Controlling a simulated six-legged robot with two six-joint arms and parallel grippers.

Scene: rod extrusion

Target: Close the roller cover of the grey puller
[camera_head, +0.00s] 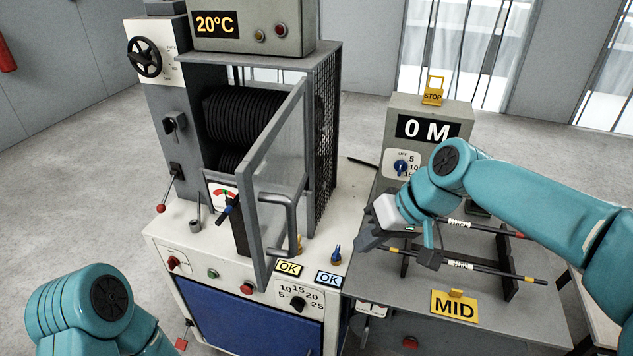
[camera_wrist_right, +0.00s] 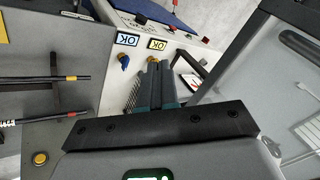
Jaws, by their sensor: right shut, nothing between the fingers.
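The grey puller (camera_head: 180,95) stands at the centre left, with black ribbed rollers (camera_head: 235,115) inside. Its roller cover (camera_head: 277,150), a clear panel in a grey frame, stands swung open toward me. The cover's grey bar handle (camera_head: 292,222) is on its right side. In the right wrist view the cover (camera_wrist_right: 245,80) fills the right side. My right gripper (camera_head: 366,242) is shut and empty, to the right of the handle and apart from it. Its closed fingers (camera_wrist_right: 160,75) point toward the white top in the wrist view. My left gripper is out of view; only my left arm shows.
A grey counter box (camera_head: 425,125) reading 0 M stands right of the puller. Black rods (camera_head: 500,272) lie on a rack under my right arm, near a yellow MID sign (camera_head: 454,304). OK labels (camera_head: 289,268) and small knobs sit on the puller's front edge.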

